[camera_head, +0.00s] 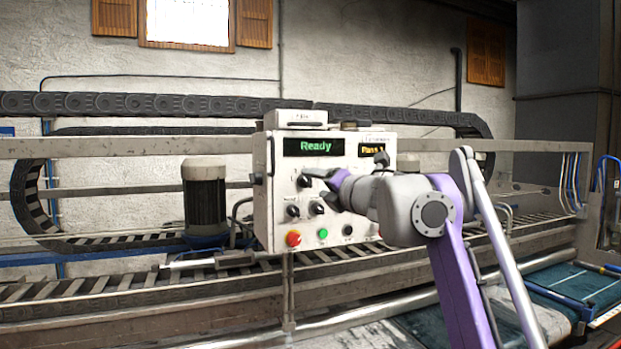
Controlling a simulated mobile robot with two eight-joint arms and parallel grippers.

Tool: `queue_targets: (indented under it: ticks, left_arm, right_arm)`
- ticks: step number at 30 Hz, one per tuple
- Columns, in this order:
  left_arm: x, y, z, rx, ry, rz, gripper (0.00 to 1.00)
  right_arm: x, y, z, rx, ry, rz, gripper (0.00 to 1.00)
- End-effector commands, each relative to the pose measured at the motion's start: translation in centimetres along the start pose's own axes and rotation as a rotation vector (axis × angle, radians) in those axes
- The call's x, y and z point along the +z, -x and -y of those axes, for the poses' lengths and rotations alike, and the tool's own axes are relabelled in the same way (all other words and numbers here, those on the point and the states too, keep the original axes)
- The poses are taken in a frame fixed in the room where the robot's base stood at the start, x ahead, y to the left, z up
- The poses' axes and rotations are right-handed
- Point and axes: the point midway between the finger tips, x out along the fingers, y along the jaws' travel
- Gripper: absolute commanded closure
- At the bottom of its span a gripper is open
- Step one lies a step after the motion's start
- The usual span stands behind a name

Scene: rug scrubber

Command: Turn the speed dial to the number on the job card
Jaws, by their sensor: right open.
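The control box (268,228) is cream-coloured and stands in front of the conveyor frame, with a green "Ready" display (314,146) and a smaller amber display (372,150). Several black knobs are on its face: an upper one (304,181), a lower left one (292,210) and a lower middle one (317,208). Their labels are too small to read, so I cannot tell which is the speed dial. My right gripper (324,186) is open in front of the panel, close to the upper knob; contact cannot be told. My arm hides the panel's right part. I cannot make out a job card.
A red button (293,239) and a green button (323,233) sit low on the panel, below the knobs. A motor (205,205) stands left of the box. Conveyor rails run behind and below it. Blue-green matting (575,282) lies at the lower right.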

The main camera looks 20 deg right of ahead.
Motion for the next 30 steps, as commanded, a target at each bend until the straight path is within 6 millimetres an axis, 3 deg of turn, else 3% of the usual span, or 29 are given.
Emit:
queue_targets:
  ticks: [7,19,30]
  left_arm:
    - [-1.5,1.0,0.0,0.000,0.000,-0.016,0.50]
    - [-1.6,1.1,0.0,0.000,0.000,-0.016,0.50]
    - [-1.6,1.1,0.0,0.000,0.000,-0.016,0.50]
  right_arm:
    - [0.1,-3.1,-0.2,0.003,-0.001,0.001,0.30]
    - [0.0,-3.7,0.0,0.000,-0.002,0.001,0.32]
    - [0.0,-3.7,0.0,-0.001,-0.001,0.001,0.98]
